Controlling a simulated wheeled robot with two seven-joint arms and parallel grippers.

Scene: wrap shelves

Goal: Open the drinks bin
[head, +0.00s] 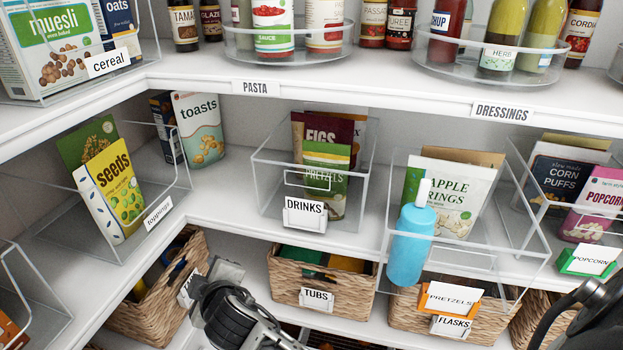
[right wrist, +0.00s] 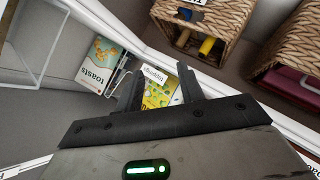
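The drinks bin (head: 262,185) is a clear box on the middle shelf, with a white DRINKS label (head: 305,212) and a clear handle (head: 315,180) on its front. It sits back on the shelf, its front near the shelf edge. It holds a FIGS pouch (head: 330,130) and a green pretzels pouch (head: 325,165). My right gripper (head: 218,275) is low and left of the drinks bin, above the baskets and apart from the bin. In the right wrist view its two fingers (right wrist: 160,72) stand apart with nothing between them. My left gripper is out of view.
A clear bin (head: 480,240) to the right juts past the shelf edge, with a blue bottle (head: 411,245) at its front. The toppings bin (head: 115,245) is at left, toasts box (head: 198,130) behind. Wicker baskets, including TUBS (head: 345,295), stand below.

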